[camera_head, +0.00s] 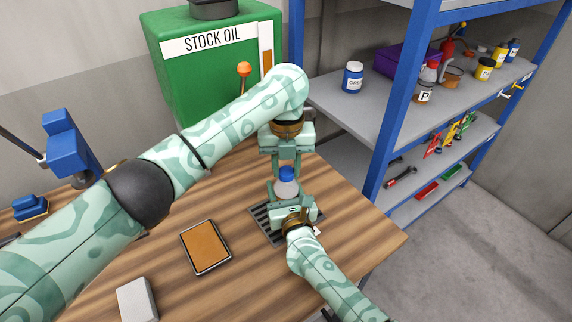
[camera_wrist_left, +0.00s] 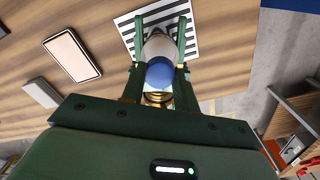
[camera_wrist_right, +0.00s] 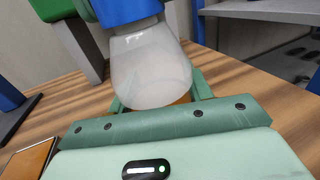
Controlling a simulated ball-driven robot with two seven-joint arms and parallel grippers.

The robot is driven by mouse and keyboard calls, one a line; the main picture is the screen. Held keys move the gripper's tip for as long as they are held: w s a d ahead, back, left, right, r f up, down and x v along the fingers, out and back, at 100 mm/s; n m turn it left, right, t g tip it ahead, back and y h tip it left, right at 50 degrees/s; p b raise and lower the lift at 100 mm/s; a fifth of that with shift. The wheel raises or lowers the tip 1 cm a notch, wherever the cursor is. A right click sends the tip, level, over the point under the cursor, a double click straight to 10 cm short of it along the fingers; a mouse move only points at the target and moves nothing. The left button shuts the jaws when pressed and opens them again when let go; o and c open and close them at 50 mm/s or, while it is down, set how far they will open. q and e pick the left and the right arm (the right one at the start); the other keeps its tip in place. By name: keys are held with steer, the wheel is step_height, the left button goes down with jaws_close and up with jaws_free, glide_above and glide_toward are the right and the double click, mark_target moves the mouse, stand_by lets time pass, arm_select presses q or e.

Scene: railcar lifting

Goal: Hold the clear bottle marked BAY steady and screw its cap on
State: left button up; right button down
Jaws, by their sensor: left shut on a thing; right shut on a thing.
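The clear bottle (camera_head: 286,188) stands upright over the slotted plate (camera_head: 262,222); its BAY marking is not readable. The bottle fills the middle of the right wrist view (camera_wrist_right: 150,72). The blue cap (camera_head: 287,174) is at the bottle's top, also seen in the left wrist view (camera_wrist_left: 160,73); how tightly it sits I cannot tell. My left gripper (camera_head: 286,168) points down from above, its fingers shut on the cap. My right gripper (camera_head: 286,194) comes from the front and is shut on the bottle's body, one finger on each side.
An orange-topped tray (camera_head: 206,248) and a pale block (camera_head: 137,299) lie on the wooden table. A green STOCK OIL tank (camera_head: 212,75) stands behind. A blue-framed shelf (camera_head: 395,110) with jars and tools is at the right. The table's front middle is clear.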

arm_select(q)
steer(key=m, duration=0.6)
steer(key=shift+a, duration=0.1)
steer(key=o, duration=1)
steer(key=shift+o, duration=0.2)
step_height(320, 180, up, 12)
arm_select(e)
steer(key=c, duration=0.6)
jaws_free()
steer(key=shift+o, duration=0.2)
steer(key=shift+s, duration=0.1)
